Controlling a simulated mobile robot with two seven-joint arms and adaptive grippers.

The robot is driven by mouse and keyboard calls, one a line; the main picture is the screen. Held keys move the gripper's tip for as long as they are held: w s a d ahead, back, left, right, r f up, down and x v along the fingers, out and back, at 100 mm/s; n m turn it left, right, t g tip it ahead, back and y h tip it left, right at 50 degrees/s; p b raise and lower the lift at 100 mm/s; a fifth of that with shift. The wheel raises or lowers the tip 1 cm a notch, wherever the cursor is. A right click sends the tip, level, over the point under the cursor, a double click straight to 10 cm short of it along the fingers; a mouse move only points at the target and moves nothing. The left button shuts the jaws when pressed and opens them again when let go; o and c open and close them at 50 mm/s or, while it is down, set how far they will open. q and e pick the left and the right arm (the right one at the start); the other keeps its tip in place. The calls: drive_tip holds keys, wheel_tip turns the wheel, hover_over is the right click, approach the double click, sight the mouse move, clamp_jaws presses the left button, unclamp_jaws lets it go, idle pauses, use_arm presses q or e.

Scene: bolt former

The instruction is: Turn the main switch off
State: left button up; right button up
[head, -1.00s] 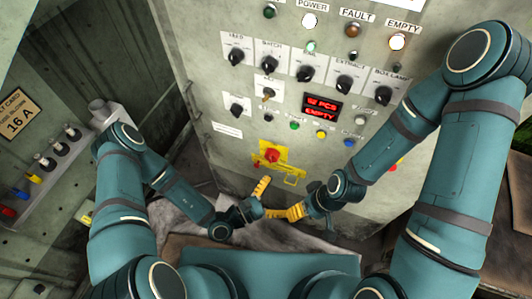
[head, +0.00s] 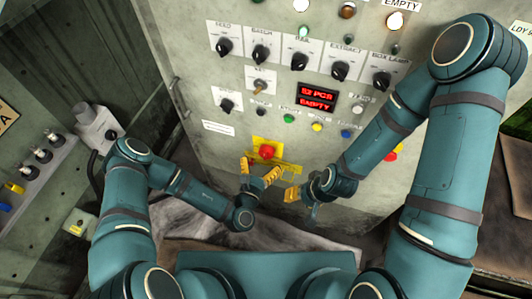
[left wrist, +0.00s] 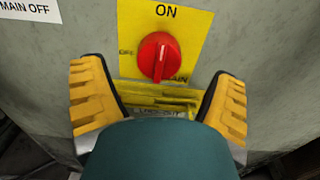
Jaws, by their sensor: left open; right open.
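The main switch is a red rotary knob (head: 267,152) on a yellow plate (head: 279,168) low on the control panel. In the left wrist view the red knob (left wrist: 158,57) stands upright below the word ON on its yellow plate (left wrist: 190,27). My left gripper (head: 258,171) is open, its yellow fingers just below the knob; in the wrist view its fingertips (left wrist: 158,75) spread to either side, apart from the knob. My right gripper (head: 302,194) is to the lower right of the switch, its opening partly hidden in the head view.
The grey panel carries black selector knobs (head: 299,60), a red display (head: 318,95) and coloured buttons (head: 317,127) above the switch. A MAIN OFF label (left wrist: 30,8) is left of the plate. A side box with several fuses (head: 41,155) stands at the left.

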sight(264, 156)
use_arm(q)
drive_tip(key=shift+b+x, duration=0.4)
drive_tip(key=shift+x, duration=2.1)
drive_tip(key=c, duration=1.2)
